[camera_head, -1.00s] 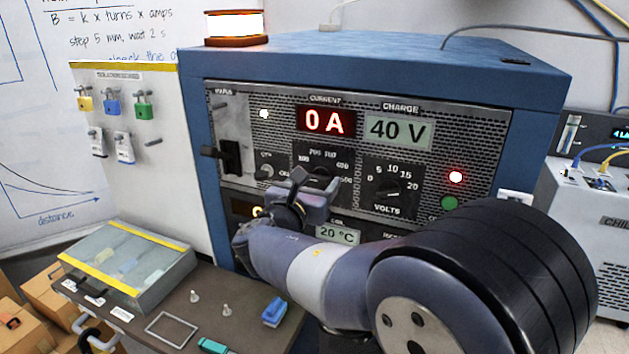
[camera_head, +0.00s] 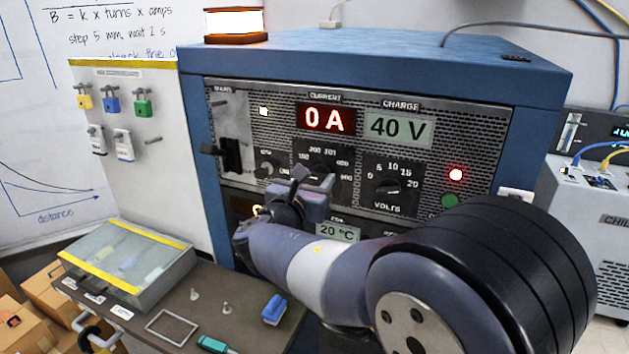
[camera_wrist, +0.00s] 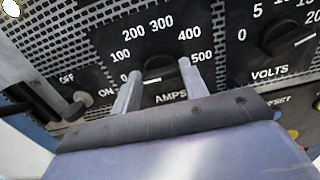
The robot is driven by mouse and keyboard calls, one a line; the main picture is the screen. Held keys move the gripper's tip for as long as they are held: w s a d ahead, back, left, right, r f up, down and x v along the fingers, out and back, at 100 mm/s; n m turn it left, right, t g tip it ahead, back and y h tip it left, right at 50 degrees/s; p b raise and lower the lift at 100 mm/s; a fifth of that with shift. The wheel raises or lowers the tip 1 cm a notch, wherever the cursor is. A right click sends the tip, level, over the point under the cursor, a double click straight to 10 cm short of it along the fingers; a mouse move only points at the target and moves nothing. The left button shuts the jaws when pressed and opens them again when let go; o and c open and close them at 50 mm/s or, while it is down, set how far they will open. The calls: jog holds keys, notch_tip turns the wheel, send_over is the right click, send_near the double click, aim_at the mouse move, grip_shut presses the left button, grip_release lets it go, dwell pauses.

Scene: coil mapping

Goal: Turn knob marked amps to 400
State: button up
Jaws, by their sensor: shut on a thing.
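The black amps knob (camera_wrist: 160,72) shows in the wrist view between my two fingers, above the AMPS label. Its scale runs from 0 at the left over the top to 500 at the right. A white pointer line lies nearly level on the knob, towards the 0 side. My gripper (camera_wrist: 159,84) is shut on the knob, one finger on each side. In the head view my gripper (camera_head: 312,180) covers part of the knob and its scale. The red current display (camera_head: 326,119) reads 0 A.
The volts knob (camera_head: 389,187) is close on the right, under a charge display (camera_head: 399,128) reading 40 V. A small OFF/ON switch (camera_wrist: 78,102) is on the left. A red lamp (camera_head: 456,174) glows above a green button (camera_head: 449,201). A bench (camera_head: 180,322) stands below.

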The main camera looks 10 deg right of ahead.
jog(key=shift+f+m+b, duration=0.15)
jog(key=shift+m+b, duration=0.15)
jog(key=shift+b, duration=0.15)
jog(key=m+b, duration=0.2)
jog(key=b, duration=0.1)
jog(key=shift+f, duration=0.15)
jog(key=m+b, duration=0.3)
jog(key=b, duration=0.1)
jog(key=shift+s+d+f+m+b, duration=0.1)
jog(key=shift+m+b, duration=0.2)
jog(key=shift+b, duration=0.1)
jog(key=m+b, duration=0.4)
jog(key=b, duration=0.1)
jog(key=shift+b, duration=0.35)
jog(key=m+b, duration=0.4)
jog(key=shift+d+f, duration=0.1)
jog(key=shift+f+m+b, duration=0.1)
jog(key=shift+m+b, duration=6.1)
jog(key=shift+m, duration=0.9)
